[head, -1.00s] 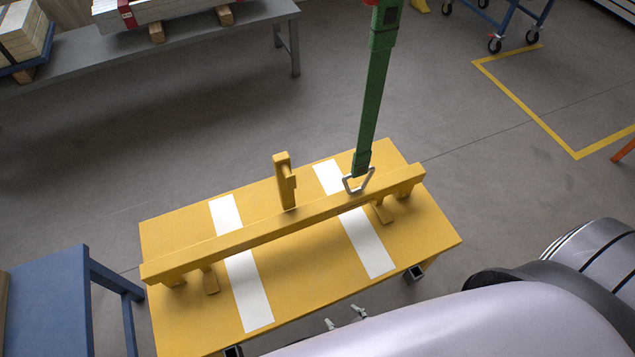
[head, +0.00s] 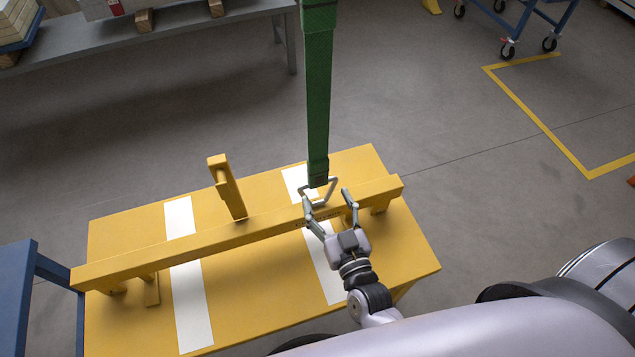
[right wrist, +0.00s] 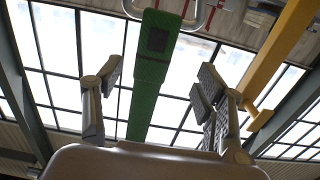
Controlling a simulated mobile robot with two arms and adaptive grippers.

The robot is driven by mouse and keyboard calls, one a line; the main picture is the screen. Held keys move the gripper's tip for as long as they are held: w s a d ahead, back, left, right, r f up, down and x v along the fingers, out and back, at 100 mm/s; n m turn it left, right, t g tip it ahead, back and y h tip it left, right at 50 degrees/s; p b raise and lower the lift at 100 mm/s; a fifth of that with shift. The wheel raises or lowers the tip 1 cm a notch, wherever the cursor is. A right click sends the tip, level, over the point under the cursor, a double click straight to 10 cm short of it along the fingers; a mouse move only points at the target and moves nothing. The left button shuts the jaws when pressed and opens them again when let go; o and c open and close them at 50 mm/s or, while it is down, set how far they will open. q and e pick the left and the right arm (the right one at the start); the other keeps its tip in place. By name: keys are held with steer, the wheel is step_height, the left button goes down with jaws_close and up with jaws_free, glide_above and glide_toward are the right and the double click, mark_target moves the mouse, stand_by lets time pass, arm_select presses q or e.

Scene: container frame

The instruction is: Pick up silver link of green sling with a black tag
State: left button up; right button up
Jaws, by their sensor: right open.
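The green sling (head: 318,100) hangs down from above as a wide strap. It also shows in the right wrist view (right wrist: 150,75), with a black tag (right wrist: 157,39) on it. At its lower end is the silver link (head: 332,187), over the yellow beam; it shows at the top edge of the right wrist view (right wrist: 199,16). My right gripper (head: 329,200) is open and empty, close to the link on its near side. In the wrist view its fingers (right wrist: 158,80) stand on either side of the sling, apart from it. My left gripper is not in view.
The yellow beam (head: 165,242) lies along the yellow table (head: 255,285), with an upright yellow bracket (head: 228,187) to the left. A blue table (head: 15,295) stands at the left and a grey bench (head: 185,35) behind. Open floor lies beyond the yellow table.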

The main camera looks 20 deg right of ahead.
mark_target(320, 175)
steer(key=w, duration=0.2)
steer(key=shift+w+f+b, duration=0.1)
steer(key=shift+w+b, duration=0.2)
steer(key=shift+w, duration=0.55)
steer(key=w+b, duration=0.2)
steer(key=w, duration=0.3)
steer(key=shift+d, duration=0.2)
steer(key=shift+r, duration=0.2)
steer(key=shift+c, duration=0.2)
steer(key=c, duration=0.7)
jaws_close()
steer(key=shift+r, duration=0.15)
